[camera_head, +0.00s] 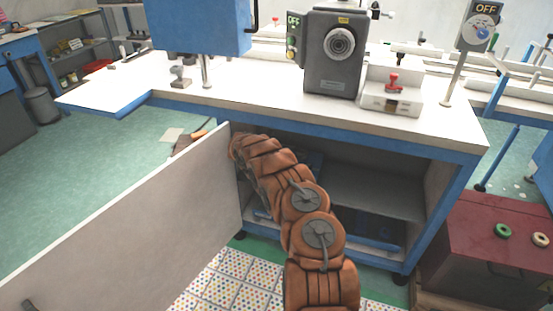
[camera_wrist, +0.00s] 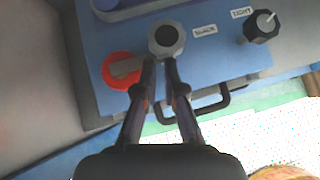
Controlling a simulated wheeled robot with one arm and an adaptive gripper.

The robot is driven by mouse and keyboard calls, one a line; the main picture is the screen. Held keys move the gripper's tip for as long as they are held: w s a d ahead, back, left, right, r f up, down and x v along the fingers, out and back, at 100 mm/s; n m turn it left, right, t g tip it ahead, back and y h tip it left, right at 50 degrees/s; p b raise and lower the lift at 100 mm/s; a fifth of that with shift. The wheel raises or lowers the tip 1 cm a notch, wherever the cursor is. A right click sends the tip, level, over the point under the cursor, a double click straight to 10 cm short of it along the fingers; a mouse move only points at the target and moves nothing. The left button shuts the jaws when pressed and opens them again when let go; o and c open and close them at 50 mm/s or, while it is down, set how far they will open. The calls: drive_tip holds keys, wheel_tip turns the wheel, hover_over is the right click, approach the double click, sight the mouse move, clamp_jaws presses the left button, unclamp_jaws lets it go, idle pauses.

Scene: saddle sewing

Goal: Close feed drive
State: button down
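No part is plainly marked as the feed drive. In the wrist view a blue panel (camera_wrist: 205,65) carries a red round control with a grey bar (camera_wrist: 120,70), a grey round knob with a dark centre (camera_wrist: 166,40) and a black handle (camera_wrist: 225,97). My gripper (camera_wrist: 160,62) has its fingers angled close together, with a narrow gap between the tips. The tips lie just below the grey knob and beside the bar's right end; I cannot tell if they touch. In the head view my arm reaches into the open cabinet (camera_head: 375,190) and hides my gripper.
The cabinet's grey door (camera_head: 150,225) stands open at left. A black knob (camera_wrist: 261,27) sits on the panel's right. Above the cabinet, a white worktop (camera_head: 270,103) holds a grey machine unit (camera_head: 335,60). A dark red box (camera_head: 495,240) stands at right.

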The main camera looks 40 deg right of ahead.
drive_tip(key=shift+s+d+r, duration=0.15)
drive_tip(key=shift+d+r, duration=0.15)
drive_tip(key=shift+d, duration=0.35)
drive_tip(key=shift+s+a+f+b, duration=0.15)
drive_tip(key=shift+a+f+b, duration=0.1)
drive_tip(key=shift+a+b, duration=0.25)
drive_tip(key=a+f+v, duration=0.2)
drive_tip(key=v, duration=1.1)
drive_tip(key=shift+b, duration=0.35)
drive_tip(key=shift+f, duration=0.1)
